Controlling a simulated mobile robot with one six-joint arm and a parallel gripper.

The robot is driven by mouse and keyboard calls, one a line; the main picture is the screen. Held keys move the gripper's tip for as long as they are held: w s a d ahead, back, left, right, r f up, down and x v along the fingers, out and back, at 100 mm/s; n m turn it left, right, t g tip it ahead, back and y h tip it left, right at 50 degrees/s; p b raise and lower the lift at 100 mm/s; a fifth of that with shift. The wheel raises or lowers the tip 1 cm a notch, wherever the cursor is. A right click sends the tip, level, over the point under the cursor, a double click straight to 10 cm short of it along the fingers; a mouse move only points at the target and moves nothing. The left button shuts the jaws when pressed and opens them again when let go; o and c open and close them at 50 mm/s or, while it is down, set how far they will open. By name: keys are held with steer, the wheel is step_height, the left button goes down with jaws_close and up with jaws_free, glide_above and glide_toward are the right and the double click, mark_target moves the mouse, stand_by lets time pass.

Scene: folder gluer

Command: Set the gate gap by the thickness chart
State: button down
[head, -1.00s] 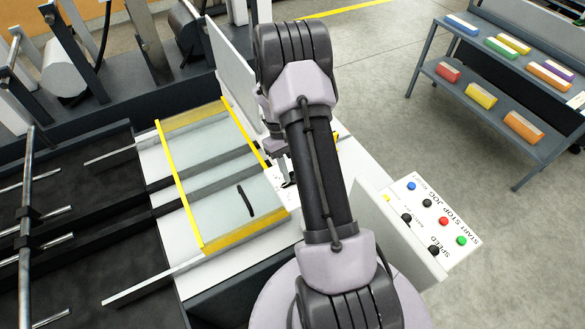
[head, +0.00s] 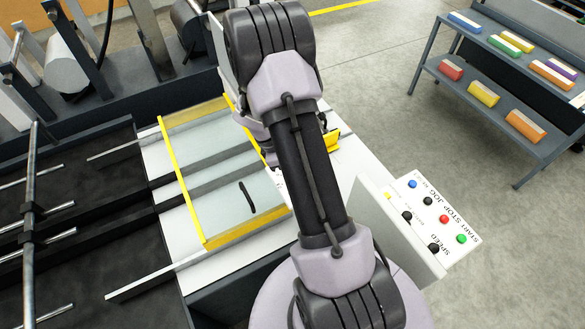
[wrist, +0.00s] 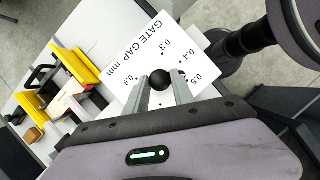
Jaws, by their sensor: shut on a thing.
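In the wrist view a white plate (wrist: 137,45) reads "GATE GAP mm". It carries dots with the figures 0.3, 0.4, 0.5 and 0.9; the rest of the scale is hidden behind my gripper. A round black knob (wrist: 161,79) stands over the plate between the fingertips of my gripper (wrist: 162,91), which is shut on it. No pointer is clear, so I cannot tell which figure is set. In the head view my arm hides the gripper and knob. I cannot make out a thickness chart in either view.
A clear guard with yellow edges (head: 203,244) lies left of my arm. A control panel (head: 426,243) with coloured buttons stands at the right. A rack (head: 468,98) with coloured blocks is at the back right. Open floor (head: 385,100) lies between.

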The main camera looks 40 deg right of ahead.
steer(key=n+t, duration=0.1)
steer(key=n, duration=0.1)
steer(key=n+h+b, duration=0.1)
steer(key=n, duration=0.2)
steer(key=shift+s+a+n+t+b, duration=0.1)
steer(key=shift+s+n+t+b, duration=0.1)
steer(key=shift+n+t+b, duration=0.15)
steer(key=shift+n, duration=0.25)
steer(key=c, duration=1.1)
jaws_free()
steer(key=p+v, duration=0.3)
steer(key=v, duration=1.4)
steer(key=shift+s+a+r+p, duration=0.15)
steer(key=shift+a+p, duration=0.05)
steer(key=shift+p, duration=0.15)
